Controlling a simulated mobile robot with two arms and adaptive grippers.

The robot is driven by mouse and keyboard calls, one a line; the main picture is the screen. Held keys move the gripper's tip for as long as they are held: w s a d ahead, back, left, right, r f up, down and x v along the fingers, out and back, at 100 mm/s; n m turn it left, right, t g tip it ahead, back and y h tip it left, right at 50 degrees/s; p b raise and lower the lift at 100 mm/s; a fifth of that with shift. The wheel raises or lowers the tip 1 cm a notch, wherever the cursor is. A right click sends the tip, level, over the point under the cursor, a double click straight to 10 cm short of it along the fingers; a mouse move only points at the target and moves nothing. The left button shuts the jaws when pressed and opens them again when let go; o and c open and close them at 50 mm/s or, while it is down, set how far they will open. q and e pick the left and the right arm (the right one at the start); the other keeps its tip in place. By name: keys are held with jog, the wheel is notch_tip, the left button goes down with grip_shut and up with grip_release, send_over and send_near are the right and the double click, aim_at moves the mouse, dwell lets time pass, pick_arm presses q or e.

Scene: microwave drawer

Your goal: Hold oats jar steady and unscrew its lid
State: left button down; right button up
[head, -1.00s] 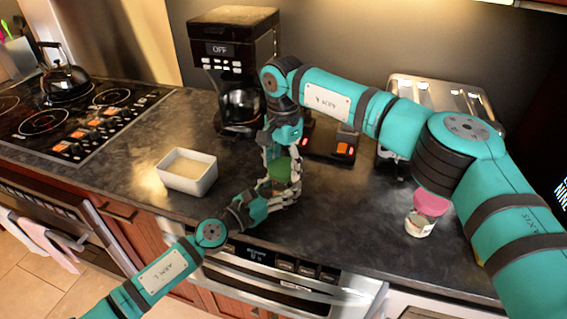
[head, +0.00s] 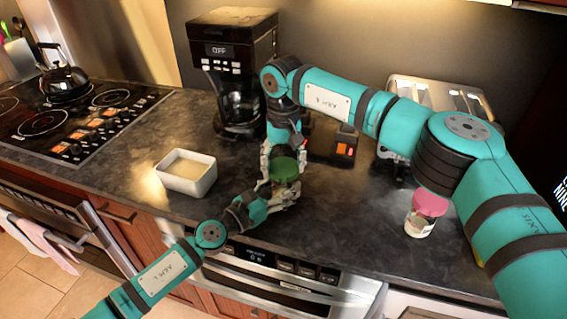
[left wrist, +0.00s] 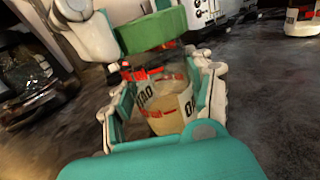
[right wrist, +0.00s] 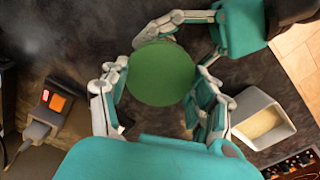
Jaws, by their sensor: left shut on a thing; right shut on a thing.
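The oats jar (left wrist: 165,108), clear with a white and red label and pale oats low inside, stands between the fingers of my left gripper (left wrist: 165,92), which is shut on its sides. Its green lid (head: 285,168) shows in the head view, and also above the jar in the left wrist view (left wrist: 150,30). My right gripper (right wrist: 157,85) comes from above and is shut on the lid. In the left wrist view the lid looks tilted and a little above the jar body. I cannot tell whether they still touch.
A white dish (head: 186,172) stands to the left. A coffee maker (head: 235,70) and a toaster (head: 440,95) are behind. A small device with a lit orange switch (head: 345,148) is near the grippers. A pink-lidded jar (head: 425,210) stands at the right. Counter between is clear.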

aim_at(283, 167)
jog(key=shift+r, duration=0.15)
jog(key=shift+r, duration=0.95)
jog(key=shift+r, duration=0.1)
jog(key=shift+r, duration=1.9)
pick_arm(q)
jog(key=shift+c, duration=2.4)
grip_release()
jog(key=shift+o, duration=0.4)
